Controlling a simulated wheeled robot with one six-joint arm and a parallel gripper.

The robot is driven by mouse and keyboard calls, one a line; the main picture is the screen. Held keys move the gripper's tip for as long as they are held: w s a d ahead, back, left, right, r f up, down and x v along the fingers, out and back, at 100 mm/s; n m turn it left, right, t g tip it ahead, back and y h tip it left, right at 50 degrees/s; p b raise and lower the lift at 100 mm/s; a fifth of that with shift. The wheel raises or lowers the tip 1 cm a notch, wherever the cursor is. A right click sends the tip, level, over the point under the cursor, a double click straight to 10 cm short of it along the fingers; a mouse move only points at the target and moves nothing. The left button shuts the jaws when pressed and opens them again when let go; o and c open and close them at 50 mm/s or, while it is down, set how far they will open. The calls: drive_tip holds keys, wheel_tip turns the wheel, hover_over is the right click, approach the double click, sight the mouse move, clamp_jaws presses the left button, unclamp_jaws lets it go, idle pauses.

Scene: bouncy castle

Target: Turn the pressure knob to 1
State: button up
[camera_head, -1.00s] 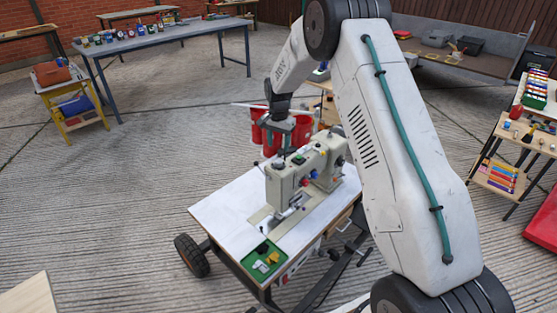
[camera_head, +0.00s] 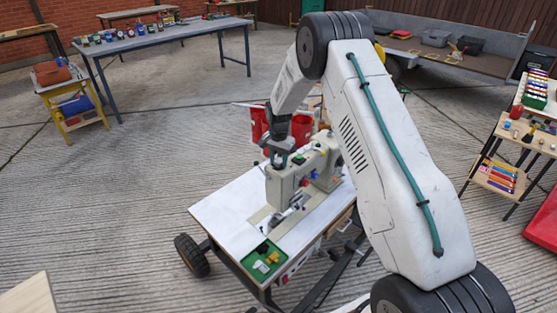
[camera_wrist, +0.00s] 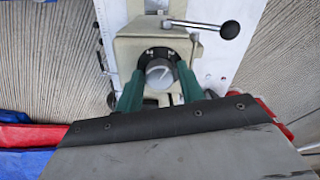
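The sewing machine (camera_head: 290,185) stands on a white-topped wheeled table (camera_head: 225,215). In the wrist view the pressure knob (camera_wrist: 160,76) is a round grey-white dial with a pale pointer line, set in a dark ring on top of the machine head (camera_wrist: 130,48). My gripper (camera_wrist: 160,78) comes down over it, with one green finger on each side. In the head view my gripper (camera_head: 279,158) is at the top of the machine head and hides the knob. Any scale numbers are not readable.
A lever with a black ball (camera_wrist: 229,30) sticks out beside the head in the wrist view. Red bins (camera_head: 302,128) stand behind the machine. A green tray (camera_head: 262,268) with small parts lies at the table's front corner. Open concrete floor lies to the left.

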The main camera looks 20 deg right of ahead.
drive_tip(key=c, duration=0.5)
drive_tip(key=shift+c, duration=0.2)
drive_tip(key=shift+n, duration=0.3)
drive_tip(key=n, duration=1.1)
drive_tip(key=shift+n, duration=0.3)
drive_tip(key=o, duration=1)
drive_tip(key=shift+r, duration=0.15)
